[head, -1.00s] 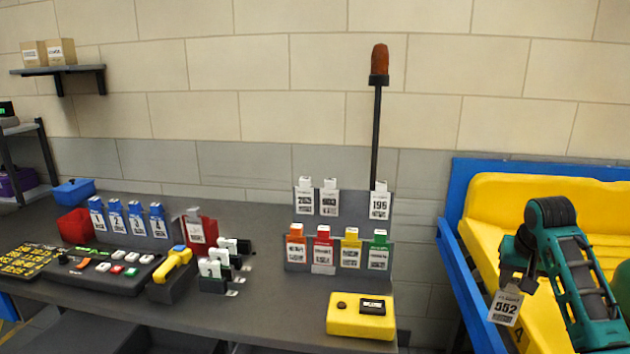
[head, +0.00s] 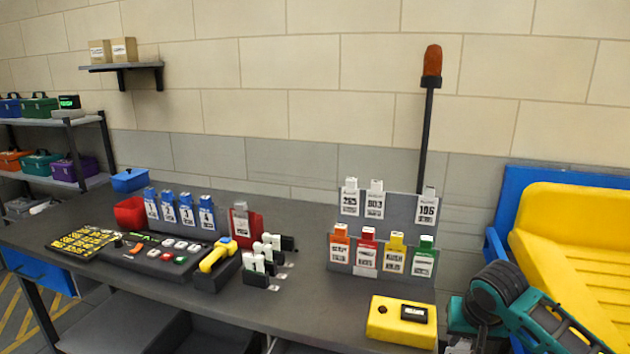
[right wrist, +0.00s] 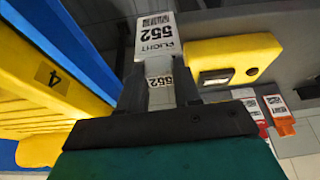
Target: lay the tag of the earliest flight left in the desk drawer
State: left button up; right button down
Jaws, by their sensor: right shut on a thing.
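In the head view this gripper (head: 462,342) is at the bottom edge, right of the yellow box, and the tag is out of sight. A grey rack (head: 397,205) on the desk holds three white tags in its upper row, the middle one (head: 375,200) reading like 803. Its lower row holds orange, red, yellow and green-topped tags. The desk (head: 300,308) shows dark space below its top; I cannot make out an open drawer. My left gripper is not in view.
A yellow box (head: 402,322) with a button and display sits at the desk's front right. A control panel (head: 155,253), yellow scanner (head: 217,256) and blue tag holders (head: 180,212) stand left. A yellow tray (head: 580,240) on a blue frame is right.

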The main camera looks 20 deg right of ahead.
jog(key=w+a+r+n+y, duration=0.1)
jog(key=a+r+n, duration=0.2)
jog(key=a, duration=1)
jog(key=w+a+r+n+y, duration=0.1)
jog(key=a+r+n, duration=0.3)
jog(key=a, duration=0.9)
jog(key=shift+w+r+n+t+y, duration=0.3)
jog(key=shift+w+r+t+y, duration=0.15)
jog(key=shift+r, duration=0.45)
jog(key=shift+w, duration=0.1)
